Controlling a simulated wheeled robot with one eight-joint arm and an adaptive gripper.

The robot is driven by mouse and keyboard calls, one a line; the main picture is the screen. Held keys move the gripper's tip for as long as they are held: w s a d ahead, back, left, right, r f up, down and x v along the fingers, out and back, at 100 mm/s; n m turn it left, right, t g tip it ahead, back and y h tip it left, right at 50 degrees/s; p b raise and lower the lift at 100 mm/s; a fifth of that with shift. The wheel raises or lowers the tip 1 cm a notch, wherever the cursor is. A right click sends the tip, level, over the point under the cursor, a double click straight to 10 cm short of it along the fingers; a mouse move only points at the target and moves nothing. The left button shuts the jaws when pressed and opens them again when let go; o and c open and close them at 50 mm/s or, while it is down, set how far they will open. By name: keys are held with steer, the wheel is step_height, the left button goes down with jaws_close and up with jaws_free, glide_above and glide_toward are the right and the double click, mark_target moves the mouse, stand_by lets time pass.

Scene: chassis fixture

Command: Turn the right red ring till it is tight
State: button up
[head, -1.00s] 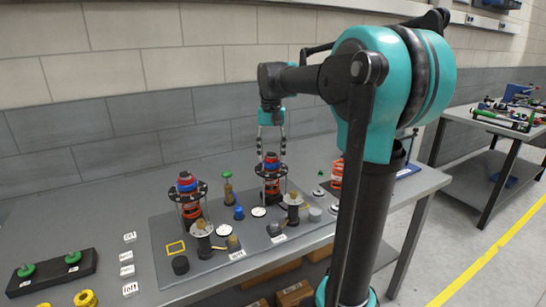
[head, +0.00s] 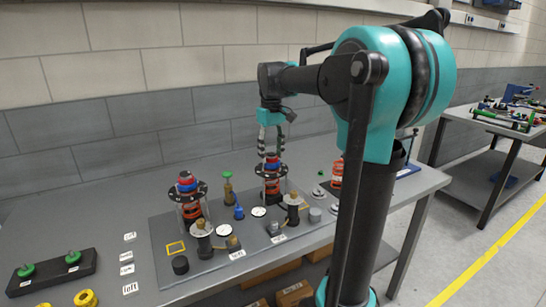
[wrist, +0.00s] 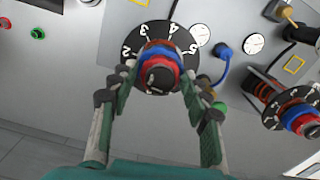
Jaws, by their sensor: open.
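The right tower has a red ring (wrist: 156,65) around a dark centre, with a blue ring (wrist: 147,57) below it. Under them is a black dial plate (wrist: 134,46) with white numbers. In the head view the tower's rings show as a small stack (head: 271,164). My gripper (wrist: 160,84) is over this stack from above, open, with one finger on each side of the rings. I cannot tell whether the fingers touch the red ring. The left tower, with similar red and blue rings (head: 187,183), stands apart from the gripper.
Small posts, a blue plug (head: 239,213) and white discs (head: 259,212) stand close around the towers on the grey plate. A black block with green knobs (head: 54,269) and yellow rings (head: 86,298) lie at the left. The wall is behind.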

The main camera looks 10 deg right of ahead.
steer(key=n, duration=1.1)
steer(key=shift+n, duration=0.3)
steer(key=n, duration=0.3)
steer(key=shift+n, duration=0.4)
steer(key=shift+c, duration=0.3)
